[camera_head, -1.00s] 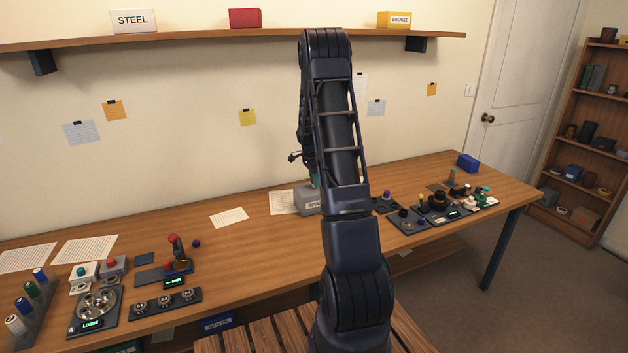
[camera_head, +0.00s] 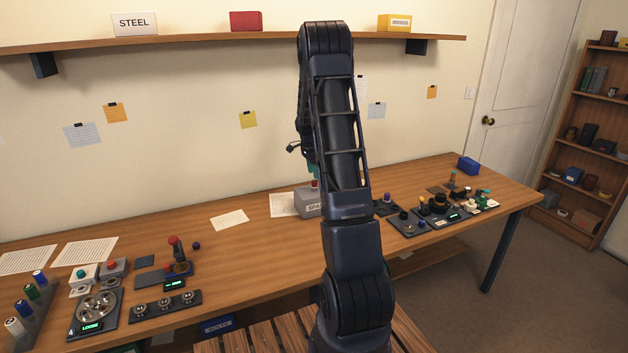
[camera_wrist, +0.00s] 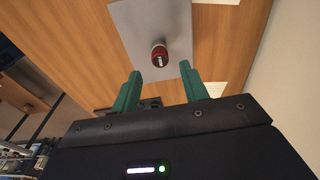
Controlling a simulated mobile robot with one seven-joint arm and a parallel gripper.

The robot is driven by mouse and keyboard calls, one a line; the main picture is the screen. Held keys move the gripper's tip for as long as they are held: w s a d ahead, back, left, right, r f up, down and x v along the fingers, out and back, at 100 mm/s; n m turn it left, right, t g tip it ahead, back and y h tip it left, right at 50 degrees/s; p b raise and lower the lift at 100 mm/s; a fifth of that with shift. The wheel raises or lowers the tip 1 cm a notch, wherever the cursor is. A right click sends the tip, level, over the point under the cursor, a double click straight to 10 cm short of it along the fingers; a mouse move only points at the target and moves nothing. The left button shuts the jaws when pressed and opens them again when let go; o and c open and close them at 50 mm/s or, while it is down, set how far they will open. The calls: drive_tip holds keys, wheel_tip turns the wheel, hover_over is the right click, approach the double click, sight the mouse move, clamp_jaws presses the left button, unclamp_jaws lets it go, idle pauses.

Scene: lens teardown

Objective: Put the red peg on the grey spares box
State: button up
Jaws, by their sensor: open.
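The red peg (camera_wrist: 159,54) stands on the top of the grey spares box (camera_wrist: 130,24) in the wrist view. In the head view the peg's red top (camera_head: 314,183) shows above the grey spares box (camera_head: 308,203), partly hidden behind my arm. My gripper (camera_wrist: 163,82) is open, with its two green fingers apart and nothing between them. The peg is beyond the fingertips and clear of them. In the head view the gripper is mostly hidden behind my arm.
A joystick unit (camera_head: 178,255) and a handwheel panel (camera_head: 97,308) stand on the left of the bench. Dark panels with knobs (camera_head: 438,208) and a blue box (camera_head: 468,164) are on the right. The bench middle holds paper (camera_head: 229,219) and free room.

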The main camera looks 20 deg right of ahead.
wheel_tip(320, 180, up, 6)
drive_tip(key=r, duration=0.1)
drive_tip(key=s+a+r+n+t, duration=0.1)
drive_tip(key=s+a+r+n, duration=0.4)
drive_tip(key=s+r, duration=0.4)
drive_tip(key=s+a+r+n+t, duration=0.1)
drive_tip(key=s+a+r+n, duration=0.3)
drive_tip(key=s+a+r, duration=0.55)
drive_tip(key=s+a+f+n+t, duration=0.1)
drive_tip(key=s+n, duration=0.2)
drive_tip(key=s, duration=0.5)
drive_tip(key=s+a+f+n+y, duration=0.1)
drive_tip(key=s+a+n, duration=0.1)
drive_tip(key=s, duration=0.6)
drive_tip(key=s+a+f+n+t, duration=0.1)
drive_tip(key=s+n, duration=0.3)
drive_tip(key=s, duration=0.5)
drive_tip(key=shift+a+f+t, duration=0.25)
drive_tip(key=shift+a+t, duration=0.05)
drive_tip(key=shift+a, duration=0.15)
